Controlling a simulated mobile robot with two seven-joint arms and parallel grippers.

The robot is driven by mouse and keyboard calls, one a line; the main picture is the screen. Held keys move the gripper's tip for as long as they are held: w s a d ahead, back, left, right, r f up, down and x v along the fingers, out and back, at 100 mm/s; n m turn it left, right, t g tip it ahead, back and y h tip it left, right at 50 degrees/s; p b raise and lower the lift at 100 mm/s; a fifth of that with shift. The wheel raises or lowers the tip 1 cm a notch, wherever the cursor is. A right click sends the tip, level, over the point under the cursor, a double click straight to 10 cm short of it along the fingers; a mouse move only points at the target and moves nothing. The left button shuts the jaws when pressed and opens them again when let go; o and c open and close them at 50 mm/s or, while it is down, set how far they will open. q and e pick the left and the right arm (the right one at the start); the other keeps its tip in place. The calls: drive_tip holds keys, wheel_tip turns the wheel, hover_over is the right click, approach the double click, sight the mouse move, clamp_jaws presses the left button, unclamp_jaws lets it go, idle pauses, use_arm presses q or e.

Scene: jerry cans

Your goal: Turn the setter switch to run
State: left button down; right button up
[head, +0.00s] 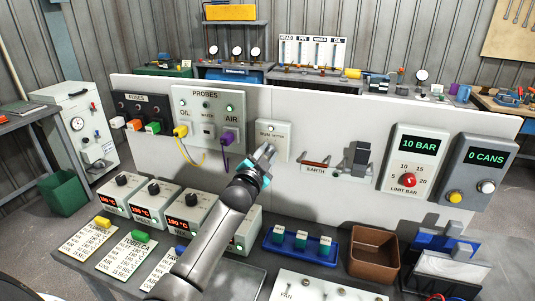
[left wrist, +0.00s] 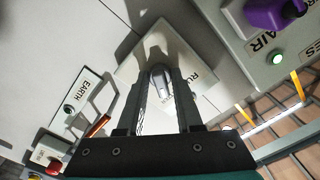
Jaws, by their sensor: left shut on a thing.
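The setter switch is on a pale plate (head: 284,130) marked RUN and a second, hard-to-read word, on the white panel; the plate also shows in the left wrist view (left wrist: 125,72). Its grey lever (left wrist: 160,82) sits between the fingertips of my left gripper (head: 265,155) in the left wrist view. The left gripper is shut on the lever, in front of the plate's lower left in the head view. The gripper hides most of the lever in the head view, and I cannot tell which mark it points to. My right gripper is not in view.
Left of the plate is the PROBES box (head: 206,105) with a purple plug (head: 228,139). Heater boxes (head: 190,215) and a blue tray (head: 275,252) stand below.

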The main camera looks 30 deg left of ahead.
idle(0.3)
use_arm(q)
drive_tip(key=n+p, duration=0.2)
drive_tip(key=n, duration=0.3)
drive_tip(key=shift+n+p, duration=0.3)
drive_tip(key=shift+p, duration=0.05)
drive_tip(key=n+p, duration=0.1)
drive_tip(key=n, duration=0.2)
drive_tip(key=shift+n, duration=0.3)
drive_tip(key=shift+n+p, duration=0.35)
drive_tip(key=shift+n, duration=0.95)
drive_tip(key=c, duration=0.6)
unclamp_jaws()
drive_tip(key=shift+s, duration=0.15)
